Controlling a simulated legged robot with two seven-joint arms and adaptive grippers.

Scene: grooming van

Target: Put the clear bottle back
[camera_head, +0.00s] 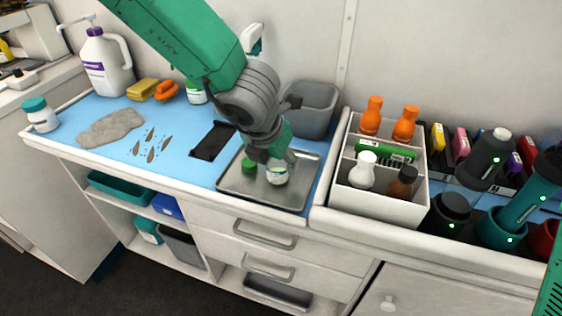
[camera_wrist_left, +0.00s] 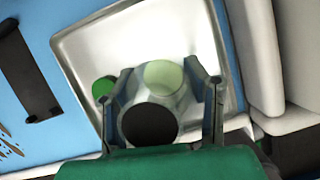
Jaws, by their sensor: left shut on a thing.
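My left gripper (camera_head: 268,158) reaches down over a metal tray (camera_head: 236,186) on the blue counter. It is shut on a small clear bottle (camera_head: 277,175) with pale contents. In the left wrist view the bottle (camera_wrist_left: 182,98) sits between the two fingers (camera_wrist_left: 162,100), with a dark round end toward the camera. I cannot tell whether the bottle touches the tray. A small green item (camera_head: 248,166) is on the tray just left of the bottle; it also shows in the left wrist view (camera_wrist_left: 103,88). My right gripper is out of view.
A white divided caddy (camera_head: 375,200) with orange, white and brown bottles stands right of the tray. A black flat strip (camera_head: 212,141), grey cloth (camera_head: 110,128) and white jug (camera_head: 105,65) are to the left. Dark and teal tools crowd the right.

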